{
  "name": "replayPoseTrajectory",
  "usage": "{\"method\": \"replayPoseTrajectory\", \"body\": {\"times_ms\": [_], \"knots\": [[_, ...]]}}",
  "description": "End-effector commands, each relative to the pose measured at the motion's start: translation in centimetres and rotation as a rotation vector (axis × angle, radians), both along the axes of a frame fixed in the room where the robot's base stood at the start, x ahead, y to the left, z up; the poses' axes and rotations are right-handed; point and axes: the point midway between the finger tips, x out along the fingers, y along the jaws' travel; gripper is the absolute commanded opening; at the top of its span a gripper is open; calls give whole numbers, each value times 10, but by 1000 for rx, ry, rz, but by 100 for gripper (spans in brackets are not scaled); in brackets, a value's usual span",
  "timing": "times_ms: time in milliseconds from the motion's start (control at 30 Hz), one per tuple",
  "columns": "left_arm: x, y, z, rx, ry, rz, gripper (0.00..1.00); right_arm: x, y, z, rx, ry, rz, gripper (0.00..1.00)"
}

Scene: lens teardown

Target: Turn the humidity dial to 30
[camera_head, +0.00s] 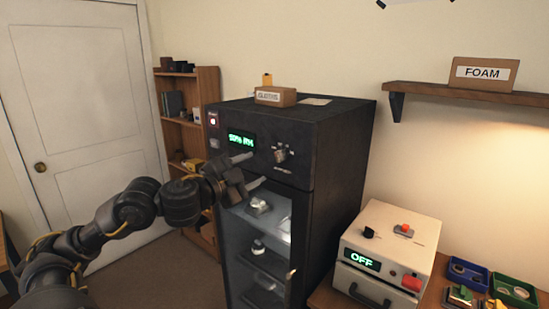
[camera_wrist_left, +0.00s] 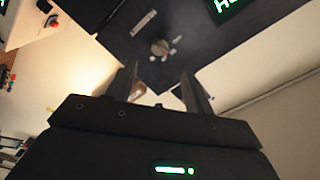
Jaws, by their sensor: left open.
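The humidity dial (camera_head: 280,153) is a grey knob on the upper front panel of a black cabinet (camera_head: 340,150). It also shows in the left wrist view (camera_wrist_left: 160,47), just beyond the fingertips. The green display (camera_head: 241,140) beside it ends in "% RH"; its digits are too blurred to read surely. My left gripper (camera_head: 250,170) is open and empty, in front of the panel, left of and slightly below the dial. Its two fingers point toward the dial and appear apart from it. In the left wrist view the fingers (camera_wrist_left: 158,76) are spread. My right gripper is not in view.
The cabinet's glass door (camera_head: 262,245) shows items on shelves inside. A small labelled box (camera_head: 275,96) sits on top. Right of the cabinet stand a white device reading "OFF" (camera_head: 390,245) and colored trays (camera_head: 514,290). A FOAM box (camera_head: 483,74) is on a wall shelf.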

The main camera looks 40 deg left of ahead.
Motion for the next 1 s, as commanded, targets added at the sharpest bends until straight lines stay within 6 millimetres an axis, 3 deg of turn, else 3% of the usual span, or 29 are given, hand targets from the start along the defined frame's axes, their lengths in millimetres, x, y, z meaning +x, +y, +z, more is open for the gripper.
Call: {"method": "replayPoseTrajectory", "body": {"times_ms": [600,800,1000], "knots": [[84,3,3,-6,-2,1,52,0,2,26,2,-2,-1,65],[98,2,1,-1,1,1,52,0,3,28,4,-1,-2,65],[99,2,0,0,1,1,52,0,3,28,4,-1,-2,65]]}}
